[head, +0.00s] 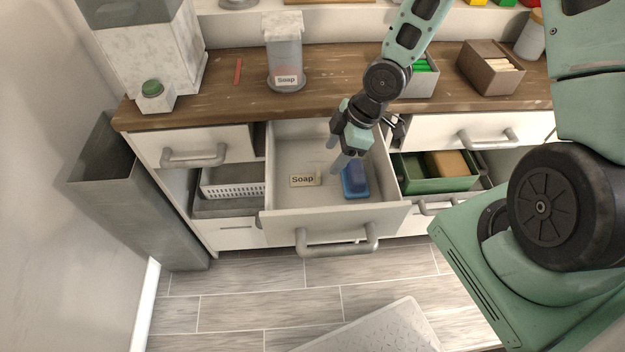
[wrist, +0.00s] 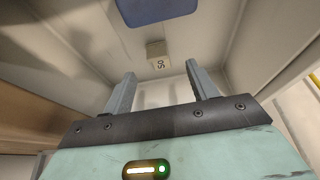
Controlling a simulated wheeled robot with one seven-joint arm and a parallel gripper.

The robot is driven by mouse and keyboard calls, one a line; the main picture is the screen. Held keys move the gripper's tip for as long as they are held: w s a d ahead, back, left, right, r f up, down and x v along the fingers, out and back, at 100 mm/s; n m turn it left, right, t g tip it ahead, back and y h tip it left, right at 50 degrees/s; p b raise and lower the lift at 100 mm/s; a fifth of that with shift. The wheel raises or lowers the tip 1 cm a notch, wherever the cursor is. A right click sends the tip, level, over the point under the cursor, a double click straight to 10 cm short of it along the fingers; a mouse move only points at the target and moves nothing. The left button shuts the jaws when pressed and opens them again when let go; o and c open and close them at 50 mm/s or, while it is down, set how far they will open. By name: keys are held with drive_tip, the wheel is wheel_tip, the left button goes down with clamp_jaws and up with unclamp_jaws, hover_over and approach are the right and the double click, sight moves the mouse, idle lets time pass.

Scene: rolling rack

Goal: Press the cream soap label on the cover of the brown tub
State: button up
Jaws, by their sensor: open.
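A cream label (head: 304,179) reading "Soap" lies on the floor of the open middle drawer (head: 333,222). In the wrist view the label (wrist: 156,50) shows beyond the fingers, between their tips in the picture. My gripper (head: 342,160) is open and empty over the drawer, to the right of and above the label in the head view; its fingers also show apart in the wrist view (wrist: 160,84). A brown open-topped box (head: 492,78) holding pale sticks stands on the counter at right. I cannot tell whether it is the brown tub, and I see no cover on it.
A blue object (head: 355,182) lies in the drawer right of the label. A jar (head: 285,55) with another "Soap" label stands on the counter. A green bin (head: 428,185) sits in the shelf at right. A grey bin (head: 135,205) stands at left. The drawer walls surround the label.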

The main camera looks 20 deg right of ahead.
sight(305, 176)
drive_tip(key=shift+w+x, duration=0.15)
drive_tip(key=shift+x, duration=1.75)
drive_tip(key=shift+w+x, duration=0.15)
drive_tip(key=shift+x, duration=1.8)
drive_tip(key=c, duration=1.2)
